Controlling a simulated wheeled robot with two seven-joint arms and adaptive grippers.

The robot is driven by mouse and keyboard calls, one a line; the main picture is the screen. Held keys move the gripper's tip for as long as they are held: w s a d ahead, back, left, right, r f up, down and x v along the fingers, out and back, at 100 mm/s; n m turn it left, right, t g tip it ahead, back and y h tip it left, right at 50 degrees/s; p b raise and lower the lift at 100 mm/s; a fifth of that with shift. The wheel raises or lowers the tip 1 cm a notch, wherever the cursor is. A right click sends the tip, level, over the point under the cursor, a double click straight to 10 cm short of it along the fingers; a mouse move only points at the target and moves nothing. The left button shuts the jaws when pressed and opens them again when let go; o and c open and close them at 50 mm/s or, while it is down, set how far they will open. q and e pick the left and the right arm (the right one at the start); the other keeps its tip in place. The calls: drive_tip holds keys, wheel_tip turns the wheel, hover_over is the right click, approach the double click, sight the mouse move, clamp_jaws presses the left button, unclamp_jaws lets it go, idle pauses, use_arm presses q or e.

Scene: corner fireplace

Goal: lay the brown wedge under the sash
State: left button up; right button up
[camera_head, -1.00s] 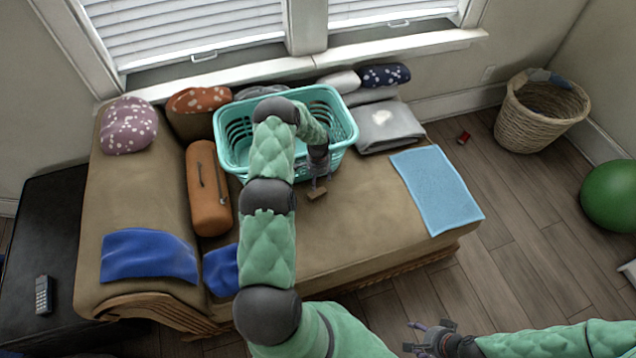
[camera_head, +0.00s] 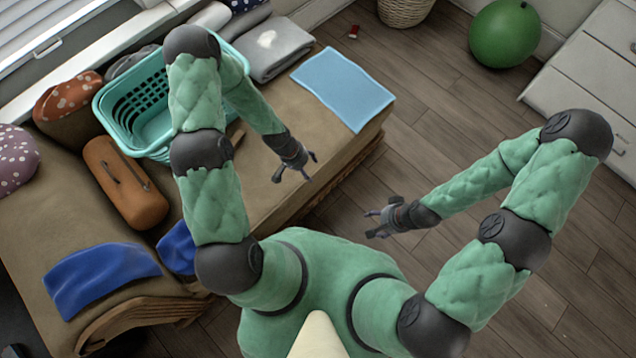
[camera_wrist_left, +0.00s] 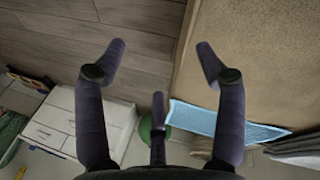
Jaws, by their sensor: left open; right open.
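The brown wedge (camera_head: 237,136) appears to be the small brown piece on the sofa seat (camera_head: 262,172), beside the laundry basket and partly hidden behind my left forearm. The window sash (camera_head: 60,38) with its latch shows at the upper left, cropped by the picture edge. My left gripper (camera_head: 294,174) is open and empty above the sofa's front edge, to the right of and nearer than the wedge. In the left wrist view its fingers (camera_wrist_left: 160,58) are spread with nothing between them. My right gripper (camera_head: 371,225) is open and empty over the floor.
A turquoise laundry basket (camera_head: 118,105) stands on the sofa between the wedge and window. An orange bolster (camera_head: 125,188), blue cloths (camera_head: 98,277), a light-blue towel (camera_head: 343,88) and cushions lie around it.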

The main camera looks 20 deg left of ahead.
use_arm(q)
drive_tip(key=shift+o, duration=0.6)
drive_tip(key=s+d+r+n, duration=0.1)
drive_tip(key=s+d+r, duration=0.2)
drive_tip(key=s+d, duration=0.5)
drive_tip(key=s, duration=0.3)
drive_tip(key=shift+r, duration=0.15)
drive_tip(key=w+a+f+m+p, duration=0.1)
drive_tip(key=w+a+f+p, duration=0.15)
drive_tip(key=w+a, duration=1.15)
drive_tip(key=w+a+r+m+y, duration=0.1)
drive_tip(key=w+a+r+y, duration=0.15)
drive_tip(key=a, duration=1.05)
drive_tip(key=w+a+r+m+y, duration=0.1)
drive_tip(key=w+a, duration=0.3)
drive_tip(key=a, duration=1)
drive_tip(key=shift+g, duration=0.4)
drive_tip(key=f+b, duration=0.1)
drive_tip(key=f, duration=0.4)
drive_tip(key=f+b, duration=0.2)
drive_tip(key=f, duration=0.3)
drive_tip(key=shift+s+f, duration=0.2)
drive_tip(key=shift+f, duration=0.15)
wheel_tip(320, 180, down, 5)
drive_tip(key=shift+d+b, duration=0.1)
drive_tip(key=shift+b, duration=0.9)
drive_tip(key=c, duration=1.3)
